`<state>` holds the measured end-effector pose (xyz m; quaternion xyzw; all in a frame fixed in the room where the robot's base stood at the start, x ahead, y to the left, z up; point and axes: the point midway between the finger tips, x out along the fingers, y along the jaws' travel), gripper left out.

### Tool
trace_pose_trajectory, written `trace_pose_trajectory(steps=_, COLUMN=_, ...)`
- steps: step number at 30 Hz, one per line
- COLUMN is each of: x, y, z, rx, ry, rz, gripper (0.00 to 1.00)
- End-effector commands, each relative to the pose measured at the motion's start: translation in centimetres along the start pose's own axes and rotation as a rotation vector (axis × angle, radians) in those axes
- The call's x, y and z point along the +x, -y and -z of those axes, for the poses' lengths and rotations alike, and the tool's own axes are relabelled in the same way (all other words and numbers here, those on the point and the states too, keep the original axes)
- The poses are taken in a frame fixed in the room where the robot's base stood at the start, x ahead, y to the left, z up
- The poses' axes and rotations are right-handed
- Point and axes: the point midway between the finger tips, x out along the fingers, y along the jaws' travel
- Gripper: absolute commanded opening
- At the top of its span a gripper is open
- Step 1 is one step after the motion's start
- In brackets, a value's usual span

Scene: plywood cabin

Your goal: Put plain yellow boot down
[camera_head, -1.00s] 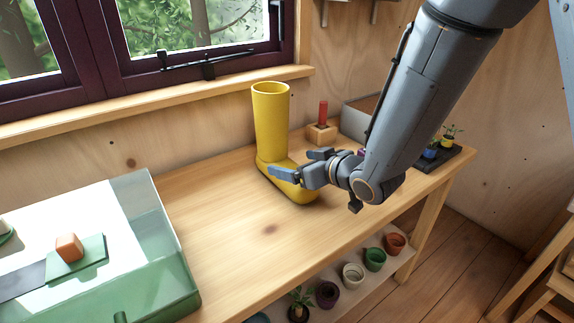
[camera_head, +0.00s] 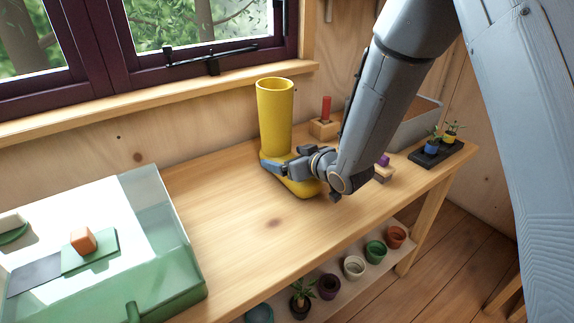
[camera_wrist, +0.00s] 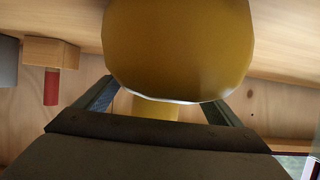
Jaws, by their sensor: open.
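The plain yellow boot (camera_head: 275,115) stands upright on the wooden bench (camera_head: 225,205), below the window, with its toe pointing toward the front right. My gripper (camera_head: 283,167) is at the boot's foot, low over the bench, and hides part of it. In the wrist view the boot (camera_wrist: 180,45) fills the upper middle, and the fingers of my gripper (camera_wrist: 160,100) show on either side of it, spread apart. The jaws are open around the boot's foot; whether a finger touches it I cannot tell.
Bench space left of the boot is clear.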

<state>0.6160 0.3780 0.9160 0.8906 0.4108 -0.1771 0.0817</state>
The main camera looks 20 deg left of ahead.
Motion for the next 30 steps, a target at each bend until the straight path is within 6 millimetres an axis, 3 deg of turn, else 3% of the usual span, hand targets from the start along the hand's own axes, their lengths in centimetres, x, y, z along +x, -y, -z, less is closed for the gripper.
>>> trace_pose_trajectory(steps=2, x=0.0, y=0.0, z=0.0, rx=0.000, ry=0.000, rz=0.000, gripper=0.85)
trace_pose_trajectory(steps=12, x=0.0, y=0.0, z=0.0, rx=0.000, ry=0.000, rz=0.000, gripper=0.28)
trace_pose_trajectory(steps=14, x=0.0, y=0.0, z=0.1, rx=-0.001, ry=-0.002, rz=0.000, gripper=0.22)
trace_pose_trajectory(steps=23, x=-0.1, y=0.0, z=0.5, rx=-0.001, ry=-0.003, rz=0.000, gripper=0.22)
trace_pose_trajectory(steps=30, x=-1.0, y=0.0, z=2.7, rx=-0.002, ry=-0.007, rz=-0.001, gripper=0.22)
